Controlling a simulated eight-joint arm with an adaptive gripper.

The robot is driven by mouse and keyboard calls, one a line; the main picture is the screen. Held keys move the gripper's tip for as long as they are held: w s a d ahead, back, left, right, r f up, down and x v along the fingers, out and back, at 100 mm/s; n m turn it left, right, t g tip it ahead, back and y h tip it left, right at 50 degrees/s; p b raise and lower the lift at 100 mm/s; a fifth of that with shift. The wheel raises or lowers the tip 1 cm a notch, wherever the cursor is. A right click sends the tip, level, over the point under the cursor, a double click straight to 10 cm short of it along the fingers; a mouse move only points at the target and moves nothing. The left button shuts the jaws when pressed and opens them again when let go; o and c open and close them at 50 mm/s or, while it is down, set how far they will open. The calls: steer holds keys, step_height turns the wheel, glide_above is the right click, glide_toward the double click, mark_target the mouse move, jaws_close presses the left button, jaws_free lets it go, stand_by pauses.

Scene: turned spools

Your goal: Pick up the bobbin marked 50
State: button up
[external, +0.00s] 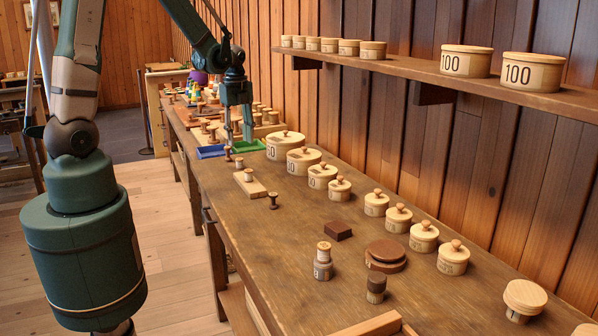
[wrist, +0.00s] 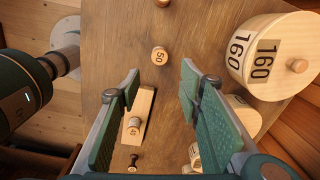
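The bobbin marked 50 (wrist: 159,56) stands on the bench in the wrist view, its label facing the camera. In the external view it is the small pale bobbin (external: 239,162) just below my gripper (external: 237,136). In the wrist view my gripper (wrist: 160,88) is open and empty, its green-padded fingers spread to the left and right. The bobbin shows beyond the fingertips, between their lines, and looks apart from both.
A wooden block (wrist: 146,108) carrying a bobbin marked 40 (wrist: 133,127) lies near the left finger. A large round box marked 160 (wrist: 270,55) stands to the right. A dark spool (external: 273,200) stands nearby. Blue (external: 211,152) and green (external: 249,146) trays lie beyond.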

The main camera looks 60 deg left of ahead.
mark_target(239, 159)
steer(key=shift+s+a+f+m, duration=0.1)
steer(key=shift+a+f+m, duration=0.3)
steer(key=shift+a+f, duration=0.55)
steer(key=shift+d+f, duration=0.1)
steer(key=shift+d, duration=0.05)
steer(key=shift+f, duration=1.3)
steer(key=shift+f, duration=0.1)
steer(key=shift+f+b, duration=0.5)
steer(key=shift+f, duration=2)
steer(key=shift+d, duration=0.1)
steer(key=shift+c, duration=0.7)
steer(key=c, duration=0.6)
